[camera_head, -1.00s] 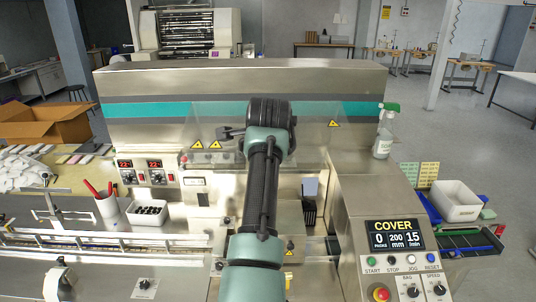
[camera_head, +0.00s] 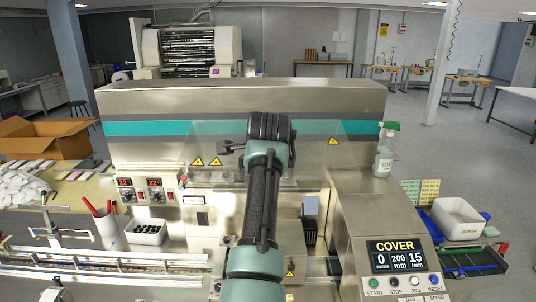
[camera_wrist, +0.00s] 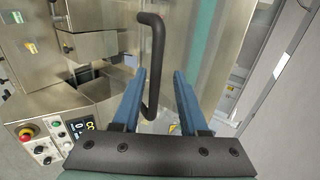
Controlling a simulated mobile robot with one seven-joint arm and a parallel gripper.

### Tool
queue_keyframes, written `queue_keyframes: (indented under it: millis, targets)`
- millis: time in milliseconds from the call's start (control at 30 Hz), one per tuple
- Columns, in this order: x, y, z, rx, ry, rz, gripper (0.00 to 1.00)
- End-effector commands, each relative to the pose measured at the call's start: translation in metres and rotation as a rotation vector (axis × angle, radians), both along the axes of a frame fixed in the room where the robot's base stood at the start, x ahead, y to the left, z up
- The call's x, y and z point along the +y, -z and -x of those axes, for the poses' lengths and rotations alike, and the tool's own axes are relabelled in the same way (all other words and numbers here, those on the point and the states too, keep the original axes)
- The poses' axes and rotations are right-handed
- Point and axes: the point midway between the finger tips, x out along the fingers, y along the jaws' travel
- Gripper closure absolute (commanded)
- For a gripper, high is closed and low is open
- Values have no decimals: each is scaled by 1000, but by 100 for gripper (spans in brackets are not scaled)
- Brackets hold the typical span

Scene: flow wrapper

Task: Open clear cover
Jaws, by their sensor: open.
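The clear cover (camera_head: 310,152) is a see-through panel with yellow warning triangles on the front of the steel wrapping machine. It looks closed, hanging down over the machine's middle. A black bar handle (camera_wrist: 155,60) shows in the wrist view. My gripper (camera_wrist: 161,76) has two blue fingers, apart with nothing clamped. The handle appears between them in the picture, nearer the left finger; I cannot tell how deep it sits.
The control panel (camera_head: 397,254) reads COVER, with buttons below. A spray bottle (camera_head: 384,158) stands on the ledge at right. A white cup (camera_head: 107,232) and a bin with dark items (camera_head: 147,230) stand at left. A white tub (camera_head: 458,220) stands at far right.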

Motion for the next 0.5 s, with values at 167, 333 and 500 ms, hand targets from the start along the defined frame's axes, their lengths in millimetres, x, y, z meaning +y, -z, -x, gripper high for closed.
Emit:
queue_keyframes:
  millis: [167, 333, 500]
  targets:
    - [0, 2, 1, 3, 0, 0, 55]
    - [0, -4, 10, -2, 1, 1, 55]
    - [0, -15, 28, -5, 1, 0, 55]
